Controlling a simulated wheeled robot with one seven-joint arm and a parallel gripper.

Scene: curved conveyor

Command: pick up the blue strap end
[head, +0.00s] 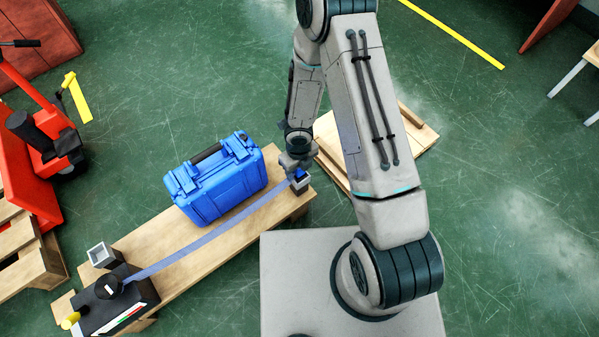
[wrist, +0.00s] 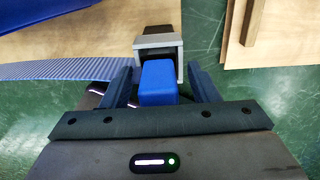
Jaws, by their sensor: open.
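The blue strap end (wrist: 158,84) is a rounded blue block in the wrist view, sitting at a grey square holder (wrist: 152,47). My gripper (wrist: 161,73) is open, with one finger on each side of the block and a gap showing at both sides. In the head view my gripper (head: 297,163) is low over the bench's right end, with the blue strap end (head: 300,174) just below it. The ribbed blue strap (wrist: 60,70) runs left; in the head view the strap (head: 205,237) stretches to a black device (head: 112,297) at lower left.
A blue case (head: 217,183) stands on the wooden bench (head: 160,242) behind the strap. Another grey holder (head: 101,255) stands by the black device. A wooden pallet (head: 415,140) lies right of my gripper. A red pallet truck (head: 30,165) is at left.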

